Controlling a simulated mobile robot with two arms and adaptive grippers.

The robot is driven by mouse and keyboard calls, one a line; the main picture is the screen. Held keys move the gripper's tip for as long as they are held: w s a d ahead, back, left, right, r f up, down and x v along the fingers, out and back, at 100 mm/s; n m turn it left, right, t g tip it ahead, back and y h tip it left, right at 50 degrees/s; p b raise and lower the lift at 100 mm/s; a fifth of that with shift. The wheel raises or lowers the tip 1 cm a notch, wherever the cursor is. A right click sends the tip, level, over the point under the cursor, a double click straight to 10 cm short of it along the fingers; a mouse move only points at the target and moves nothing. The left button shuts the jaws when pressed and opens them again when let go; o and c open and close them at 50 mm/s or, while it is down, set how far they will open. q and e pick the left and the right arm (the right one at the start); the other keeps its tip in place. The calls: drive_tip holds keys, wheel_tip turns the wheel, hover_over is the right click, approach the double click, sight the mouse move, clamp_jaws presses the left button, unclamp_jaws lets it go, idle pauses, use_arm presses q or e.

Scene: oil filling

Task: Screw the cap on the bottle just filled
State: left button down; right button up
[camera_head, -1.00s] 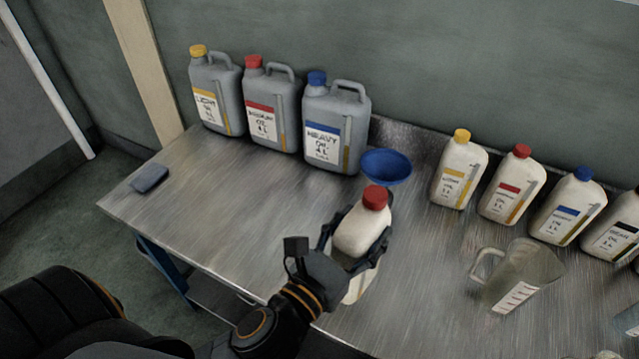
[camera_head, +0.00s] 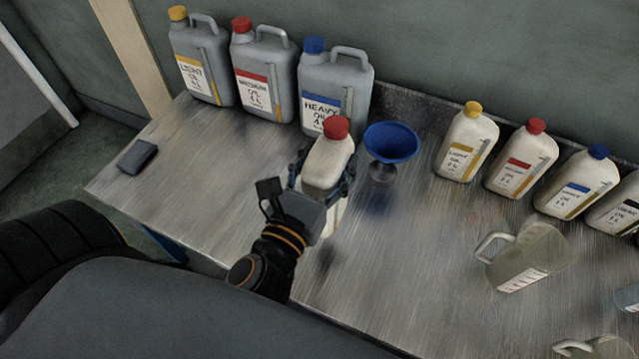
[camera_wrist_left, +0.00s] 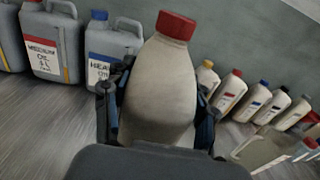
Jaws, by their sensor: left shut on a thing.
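A white bottle (camera_head: 326,165) with a red cap (camera_head: 336,127) stands nearly upright in my left gripper (camera_head: 322,180) over the left-middle part of the metal table. The fingers are shut around the bottle's sides. The wrist view shows the bottle (camera_wrist_left: 160,90) between both fingers, and the red cap (camera_wrist_left: 176,25) sits on its neck. I cannot tell how tight the cap is. A shadow on the table below suggests the bottle is held above it. My right gripper is not in view.
A blue funnel (camera_head: 391,142) stands just right of the bottle. Grey jugs (camera_head: 265,80) stand behind it. Several white capped bottles (camera_head: 521,163) line the back right. A clear measuring jug (camera_head: 525,258) stands at the right. A dark sponge-like block (camera_head: 137,156) lies on the left. The front middle is clear.

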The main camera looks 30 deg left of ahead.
use_arm(q)
drive_tip(key=w+a+f+b, duration=0.5)
drive_tip(key=w+a+f, duration=0.2)
drive_tip(key=w, duration=0.4)
drive_tip(key=shift+a+f, duration=0.25)
drive_tip(key=shift+f, duration=0.65)
drive_tip(key=f, duration=0.2)
drive_tip(key=f+b, duration=0.1)
drive_tip(key=f, duration=0.1)
drive_tip(key=shift+w+a, duration=0.15)
drive_tip(key=shift+w, duration=0.2)
